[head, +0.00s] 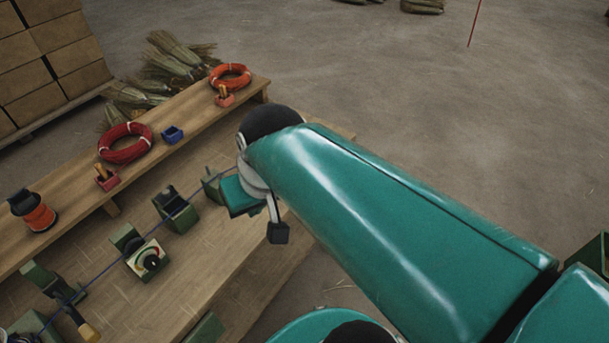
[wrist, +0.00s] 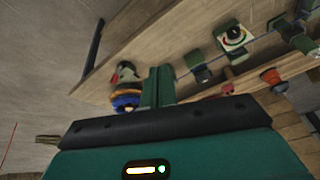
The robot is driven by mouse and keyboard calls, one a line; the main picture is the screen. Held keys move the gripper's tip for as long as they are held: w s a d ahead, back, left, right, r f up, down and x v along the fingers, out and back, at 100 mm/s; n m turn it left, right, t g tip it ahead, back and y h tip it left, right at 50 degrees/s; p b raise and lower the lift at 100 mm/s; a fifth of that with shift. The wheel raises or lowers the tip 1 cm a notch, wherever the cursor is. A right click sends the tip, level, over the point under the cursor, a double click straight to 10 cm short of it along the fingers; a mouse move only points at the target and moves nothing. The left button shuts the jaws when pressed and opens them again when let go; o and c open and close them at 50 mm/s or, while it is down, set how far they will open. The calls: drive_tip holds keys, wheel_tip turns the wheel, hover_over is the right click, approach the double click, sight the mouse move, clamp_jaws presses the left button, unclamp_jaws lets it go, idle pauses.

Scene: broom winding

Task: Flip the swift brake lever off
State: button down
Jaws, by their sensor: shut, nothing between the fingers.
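My gripper shows in the wrist view (wrist: 160,80), its two green fingers together and empty, pointing toward the workbench. In the head view only its teal body (head: 240,197) shows below my arm, over the right part of the bench; the fingertips are hidden there. Just left of the fingers in the wrist view is a round orange and blue item (wrist: 125,99), partly hidden. I cannot make out a swift or its brake lever for certain. A green unit with a pale face and black dial (head: 149,260) stands on the bench; it also shows in the wrist view (wrist: 235,38).
The wooden bench (head: 215,268) carries several green stands along a thin dark line. The raised back shelf (head: 75,218) holds red coil (head: 125,143), orange coil (head: 231,77), a blue box (head: 172,135) and an orange spool (head: 40,217). Broom bundles and stacked boxes are behind.

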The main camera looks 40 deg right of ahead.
drive_tip(key=w+d+f+m+g+y, duration=0.2)
drive_tip(key=w+d+f+m+y, duration=0.5)
drive_tip(key=w+d+f+y, duration=0.5)
drive_tip(key=d+f+m+t+h, duration=0.1)
drive_tip(key=d+f+m+t, duration=0.4)
drive_tip(key=d, duration=0.5)
drive_tip(key=s+d+f+m+t+h, duration=0.1)
drive_tip(key=d+f+m+t, duration=0.3)
drive_tip(key=d+f+t, duration=0.5)
drive_tip(key=shift+s+d+f+m+t+h, duration=0.25)
drive_tip(key=shift+d+f+m+t+h, duration=0.05)
drive_tip(key=shift+d+m, duration=0.15)
drive_tip(key=x, duration=1)
drive_tip(key=shift+s, duration=0.1)
drive_tip(key=a+r, duration=0.2)
drive_tip(key=a, duration=0.1)
drive_tip(key=shift+s+a, duration=0.1)
drive_tip(key=shift+s, duration=0.3)
drive_tip(key=shift+s+a, duration=0.1)
